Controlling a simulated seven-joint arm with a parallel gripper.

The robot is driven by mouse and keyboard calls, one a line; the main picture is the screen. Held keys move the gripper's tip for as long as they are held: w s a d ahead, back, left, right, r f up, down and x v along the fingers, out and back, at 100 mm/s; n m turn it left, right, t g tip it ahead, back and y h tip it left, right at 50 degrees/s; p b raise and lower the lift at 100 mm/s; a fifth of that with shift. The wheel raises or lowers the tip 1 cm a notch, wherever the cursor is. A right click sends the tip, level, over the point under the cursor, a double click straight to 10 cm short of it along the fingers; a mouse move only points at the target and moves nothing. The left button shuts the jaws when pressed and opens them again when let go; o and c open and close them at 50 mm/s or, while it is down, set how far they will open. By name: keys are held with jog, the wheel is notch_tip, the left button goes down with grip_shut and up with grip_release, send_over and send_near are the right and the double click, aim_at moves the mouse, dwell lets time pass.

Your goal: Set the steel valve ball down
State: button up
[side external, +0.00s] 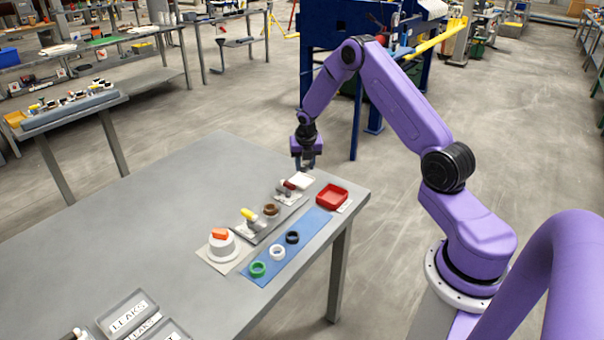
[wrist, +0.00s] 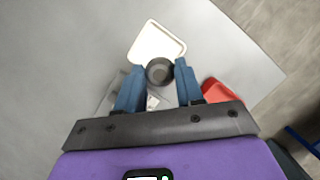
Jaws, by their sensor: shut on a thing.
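My gripper (wrist: 159,74) is shut on the steel valve ball (wrist: 158,71), a dark grey round piece between the blue fingertips in the wrist view. In the side view my gripper (side external: 306,165) is over the far right end of the grey table; the ball is too small to make out there. A shallow white tray (wrist: 152,38) lies just beyond the ball in the wrist view, and the ball overlaps its near edge. The tray also shows below my gripper in the side view (side external: 303,183). I cannot tell the exact height of the ball above the table.
A red tray (side external: 332,196) stands right of the white tray. A blue mat (side external: 265,266) carries green, white and black rings. Valve pieces with red and yellow handles (side external: 249,217) and a white round block (side external: 222,245) stand nearby.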

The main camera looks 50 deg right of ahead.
aim_at(302, 182)
jog(key=shift+w+d+f, duration=0.25)
jog(key=shift+w+f, duration=0.35)
jog(key=shift+f, duration=0.15)
jog(key=shift+a+x, duration=0.15)
jog(key=shift+x, duration=0.7)
jog(key=shift+a+x, duration=0.2)
jog(key=shift+x, duration=0.65)
jog(key=shift+s+d+f, duration=0.1)
jog(key=shift+s+f, duration=0.05)
jog(key=o, duration=0.8)
jog(key=shift+f, duration=0.1)
jog(key=shift+c, duration=0.2)
